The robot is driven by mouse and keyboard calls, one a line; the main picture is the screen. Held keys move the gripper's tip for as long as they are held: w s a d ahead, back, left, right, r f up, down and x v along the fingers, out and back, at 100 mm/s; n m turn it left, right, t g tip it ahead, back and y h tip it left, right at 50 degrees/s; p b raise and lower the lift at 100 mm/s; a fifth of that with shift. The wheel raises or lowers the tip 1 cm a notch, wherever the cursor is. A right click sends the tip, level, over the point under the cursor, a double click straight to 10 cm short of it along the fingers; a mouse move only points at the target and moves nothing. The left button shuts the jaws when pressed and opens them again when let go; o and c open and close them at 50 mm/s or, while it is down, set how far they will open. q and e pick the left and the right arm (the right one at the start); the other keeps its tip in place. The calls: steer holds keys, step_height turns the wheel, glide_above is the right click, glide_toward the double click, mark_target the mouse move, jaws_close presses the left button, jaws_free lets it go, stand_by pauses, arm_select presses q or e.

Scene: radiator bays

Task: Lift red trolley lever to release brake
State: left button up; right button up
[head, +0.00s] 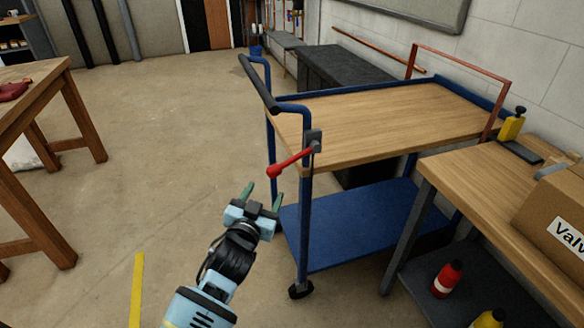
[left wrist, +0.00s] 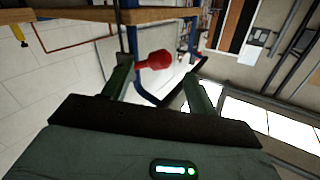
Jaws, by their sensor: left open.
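The blue trolley (head: 344,224) has a wooden top and a blue push handle with a dark grip. Its red lever (head: 290,162) sticks out to the left from a grey bracket (head: 313,140) on the near corner post and slopes down to a round knob. My left gripper (head: 262,194) is open and empty, a little below and left of the knob. In the left wrist view the red knob (left wrist: 154,60) shows between and beyond the open fingers, nearer the left one. I cannot tell the exact gap. My right gripper is in neither view.
A wooden workbench (head: 480,168) with a cardboard box (head: 560,215) stands close on the trolley's right. Red and yellow bottles sit on its lower shelf. A wooden table (head: 30,95) stands at the left. The floor between is clear, with a yellow line (head: 137,285).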

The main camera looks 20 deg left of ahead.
mark_target(272, 175)
arm_select(q)
steer(key=shift+w+d+r, duration=0.15)
steer(key=shift+w+r, duration=0.35)
steer(key=shift+w, duration=0.1)
steer(key=shift+r, duration=0.1)
steer(key=shift+w, duration=0.2)
steer(key=w, duration=0.5)
steer(key=shift+w+b, duration=0.25)
steer(key=shift+b, duration=0.15)
steer(key=shift+w, duration=0.8)
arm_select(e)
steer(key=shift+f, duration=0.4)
arm_select(q)
steer(key=shift+c, duration=0.5)
jaws_close()
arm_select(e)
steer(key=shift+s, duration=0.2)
